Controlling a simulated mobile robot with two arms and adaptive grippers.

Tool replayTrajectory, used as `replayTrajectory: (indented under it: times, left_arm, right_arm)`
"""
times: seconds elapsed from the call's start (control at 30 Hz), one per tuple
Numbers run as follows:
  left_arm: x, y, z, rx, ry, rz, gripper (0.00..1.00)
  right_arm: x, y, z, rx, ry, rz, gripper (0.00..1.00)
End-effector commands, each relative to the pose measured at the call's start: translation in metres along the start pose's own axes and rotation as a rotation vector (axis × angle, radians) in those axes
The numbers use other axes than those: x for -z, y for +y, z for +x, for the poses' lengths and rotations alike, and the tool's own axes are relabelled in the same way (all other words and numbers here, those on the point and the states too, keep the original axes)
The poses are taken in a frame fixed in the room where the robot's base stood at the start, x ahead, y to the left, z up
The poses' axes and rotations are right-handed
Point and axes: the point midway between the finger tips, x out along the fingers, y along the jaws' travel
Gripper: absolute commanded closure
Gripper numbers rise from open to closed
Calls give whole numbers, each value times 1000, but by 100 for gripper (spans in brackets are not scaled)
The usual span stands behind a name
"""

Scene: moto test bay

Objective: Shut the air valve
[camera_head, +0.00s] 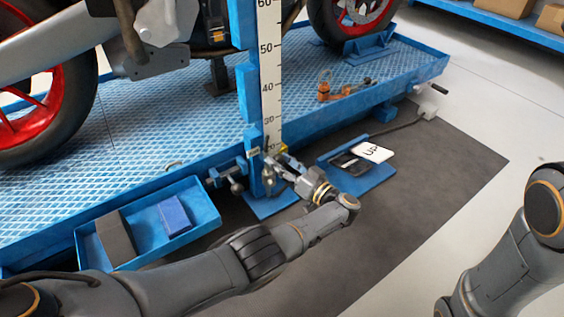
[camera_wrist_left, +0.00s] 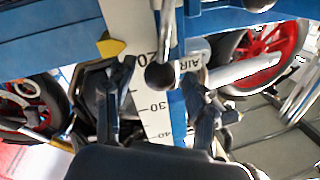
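The air valve's lever (camera_wrist_left: 166,35) shows in the left wrist view, ending in a dark round knob (camera_wrist_left: 160,77). My left gripper (camera_wrist_left: 157,98) is open, with one finger on each side of the knob in the picture; I see no clear contact. In the head view my left gripper (camera_head: 277,170) is at the foot of the scaled post and partly hides the valve. My right arm shows at the right edge, but its gripper is out of view.
A motorcycle stands on the blue lift platform (camera_head: 333,109). A blue tray (camera_head: 207,205) is left of the post; a pedal marked UP (camera_head: 372,152) is to its right. A clamp handle (camera_head: 236,187) is close to my gripper. The dark mat (camera_head: 440,160) is clear at right.

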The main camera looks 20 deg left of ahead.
Motion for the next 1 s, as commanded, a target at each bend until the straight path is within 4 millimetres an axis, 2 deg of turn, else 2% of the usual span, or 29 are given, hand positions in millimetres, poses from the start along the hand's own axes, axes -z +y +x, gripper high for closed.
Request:
replayTrajectory:
  times: [0.27, 0.47, 1.0]
  left_arm:
    - [4, -1, -1, -3, -1, -3, 45]
    - [17, -7, 0, -3, -3, -5, 45]
    - [84, -39, 4, 0, -1, -3, 45]
  right_arm:
    - [-1, 0, 0, -3, -2, 0, 100]
    - [0, 0, 0, -1, 0, 0, 100]
    - [0, 0, 0, 0, 0, 0, 100]
